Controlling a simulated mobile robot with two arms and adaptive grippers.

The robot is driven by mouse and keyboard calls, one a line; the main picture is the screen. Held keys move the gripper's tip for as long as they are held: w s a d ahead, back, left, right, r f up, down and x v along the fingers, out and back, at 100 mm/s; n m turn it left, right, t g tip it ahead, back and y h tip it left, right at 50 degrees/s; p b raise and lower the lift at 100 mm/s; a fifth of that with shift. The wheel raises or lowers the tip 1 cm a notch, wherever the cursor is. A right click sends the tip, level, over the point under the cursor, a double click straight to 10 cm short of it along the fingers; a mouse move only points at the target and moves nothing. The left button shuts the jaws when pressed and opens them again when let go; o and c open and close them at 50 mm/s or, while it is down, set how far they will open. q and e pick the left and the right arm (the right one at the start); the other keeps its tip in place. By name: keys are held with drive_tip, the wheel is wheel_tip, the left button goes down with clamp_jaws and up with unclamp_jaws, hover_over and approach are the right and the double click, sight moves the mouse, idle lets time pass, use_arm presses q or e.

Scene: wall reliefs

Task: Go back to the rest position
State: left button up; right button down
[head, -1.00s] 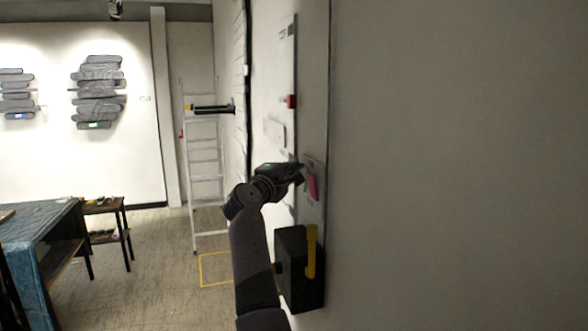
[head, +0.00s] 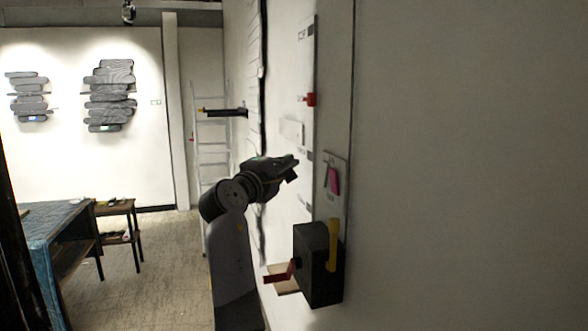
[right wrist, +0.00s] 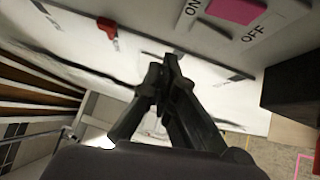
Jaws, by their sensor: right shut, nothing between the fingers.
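My right gripper (head: 292,168) is shut and empty in the head view, in front of the wall panel and to the left of the pink switch (head: 333,180). In the right wrist view its fingers (right wrist: 168,62) are together with nothing between them. The pink switch also shows at the top of the right wrist view (right wrist: 236,10), on a grey plate marked ON and OFF. A clear gap shows between the fingers and the switch. My left gripper is not in view.
A black box (head: 312,262) with a yellow handle (head: 334,243) juts from the wall below the switch. A red knob (head: 310,99) sits higher on the panel. A ladder (head: 212,150) stands behind.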

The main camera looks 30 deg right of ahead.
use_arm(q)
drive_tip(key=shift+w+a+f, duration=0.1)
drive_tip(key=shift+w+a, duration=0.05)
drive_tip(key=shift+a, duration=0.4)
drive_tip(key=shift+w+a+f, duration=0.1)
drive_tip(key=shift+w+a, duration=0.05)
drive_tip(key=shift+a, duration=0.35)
use_arm(e)
drive_tip(key=shift+s+a+r, duration=0.1)
drive_tip(key=shift+s+a, duration=0.15)
drive_tip(key=shift+a, duration=0.2)
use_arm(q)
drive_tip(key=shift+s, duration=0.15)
use_arm(e)
drive_tip(key=shift+a, duration=0.15)
